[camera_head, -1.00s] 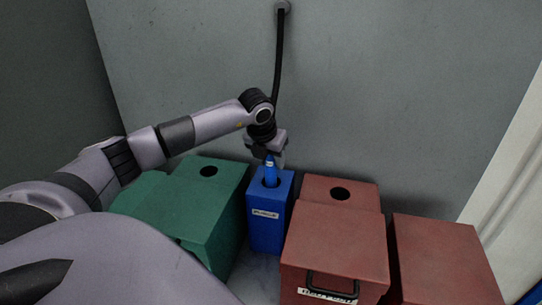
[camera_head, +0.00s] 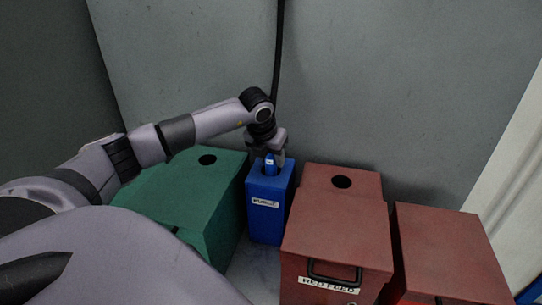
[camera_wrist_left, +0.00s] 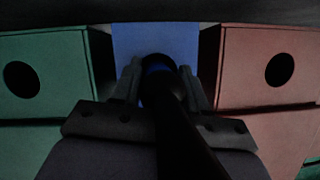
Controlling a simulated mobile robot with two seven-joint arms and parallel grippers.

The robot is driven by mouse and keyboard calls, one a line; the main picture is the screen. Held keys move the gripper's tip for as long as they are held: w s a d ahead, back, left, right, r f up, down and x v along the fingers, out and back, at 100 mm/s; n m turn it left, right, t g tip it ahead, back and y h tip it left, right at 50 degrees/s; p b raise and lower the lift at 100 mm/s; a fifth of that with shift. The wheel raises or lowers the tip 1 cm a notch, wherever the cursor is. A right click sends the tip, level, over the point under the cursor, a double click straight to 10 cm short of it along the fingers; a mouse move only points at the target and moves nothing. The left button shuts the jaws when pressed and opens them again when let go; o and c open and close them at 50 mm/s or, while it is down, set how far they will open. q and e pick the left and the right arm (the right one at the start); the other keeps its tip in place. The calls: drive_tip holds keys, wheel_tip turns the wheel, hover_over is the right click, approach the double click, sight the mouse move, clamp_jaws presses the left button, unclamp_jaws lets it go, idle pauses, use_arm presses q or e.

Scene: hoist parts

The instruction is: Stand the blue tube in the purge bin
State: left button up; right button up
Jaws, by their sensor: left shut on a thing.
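The purge bin (camera_head: 266,218) is a tall, narrow blue box with a white label reading "PURGE". It stands between green and red boxes, and its blue top also shows in the left wrist view (camera_wrist_left: 150,35). My left gripper (camera_head: 271,157) is shut on the blue tube (camera_head: 270,168) just above the bin. The tube is roughly upright, and its lower end is hidden inside the bin's top opening. In the left wrist view my left gripper (camera_wrist_left: 163,90) has its fingers on both sides of the tube (camera_wrist_left: 157,67), which is mostly hidden. My right gripper is not in view.
A green box (camera_head: 215,190) with a round hole is left of the bin.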

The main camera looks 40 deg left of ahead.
use_arm(q)
drive_tip(key=shift+f+b, duration=0.45)
drive_tip(key=shift+f, duration=0.1)
idle(0.4)
drive_tip(key=o, duration=1.3)
drive_tip(key=v, duration=0.7)
drive_tip(key=shift+r, duration=0.1)
drive_tip(key=shift+s, duration=0.1)
